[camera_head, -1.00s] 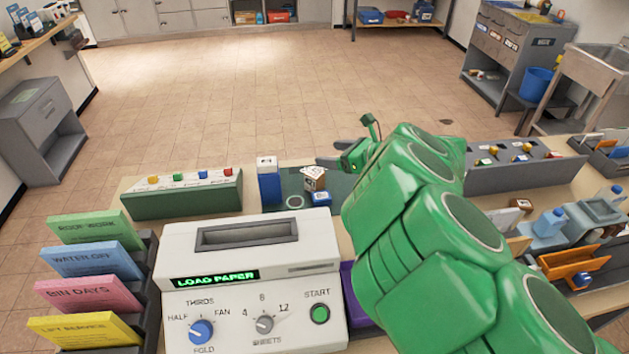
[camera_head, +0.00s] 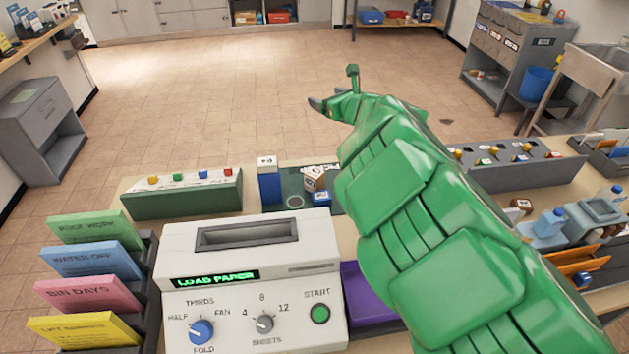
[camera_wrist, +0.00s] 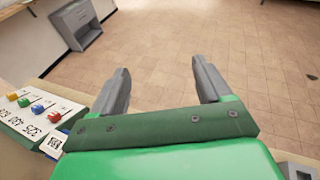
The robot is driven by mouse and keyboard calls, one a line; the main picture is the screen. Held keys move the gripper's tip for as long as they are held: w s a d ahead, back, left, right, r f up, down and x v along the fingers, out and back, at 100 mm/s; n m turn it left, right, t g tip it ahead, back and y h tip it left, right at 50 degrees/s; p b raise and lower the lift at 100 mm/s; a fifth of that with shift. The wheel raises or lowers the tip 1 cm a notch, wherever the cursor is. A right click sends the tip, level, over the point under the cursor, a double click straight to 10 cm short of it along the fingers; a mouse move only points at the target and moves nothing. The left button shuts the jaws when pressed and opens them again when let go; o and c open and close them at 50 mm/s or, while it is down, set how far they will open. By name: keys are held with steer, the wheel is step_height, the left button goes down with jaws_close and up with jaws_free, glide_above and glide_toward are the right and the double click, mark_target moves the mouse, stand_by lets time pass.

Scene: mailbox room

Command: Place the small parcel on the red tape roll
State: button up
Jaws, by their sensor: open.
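A small brown and white box (camera_head: 316,179), which looks like the small parcel, is on the dark green mat (camera_head: 291,184). It is beside and behind a low blue item (camera_head: 321,198); I cannot tell what is under it. I cannot make out a red tape roll in either view. My gripper (camera_head: 334,90) is raised, beyond and above the mat in the head view. In the wrist view its two grey fingers (camera_wrist: 162,85) are apart, with only floor between them.
A tall blue block with a white top (camera_head: 269,182) stands left of the parcel. A green panel with coloured knobs (camera_head: 183,196) is further left. A white folding machine (camera_head: 250,275) is in front. A grey panel (camera_head: 520,172) is at right.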

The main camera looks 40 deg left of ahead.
steer(key=w+a+r+m+t+h, duration=0.2)
steer(key=w+r+m+t+h, duration=0.1)
steer(key=w+m+t, duration=0.15)
steer(key=m+g+h, duration=1)
steer(key=g+h, duration=0.1)
glide_above(314, 172)
step_height(314, 172, down, 10)
steer(key=shift+f, duration=3.7)
steer(key=shift+d+f, duration=0.1)
steer(key=shift+f, duration=2.55)
steer(key=shift+r, duration=0.1)
steer(key=c, duration=1.2)
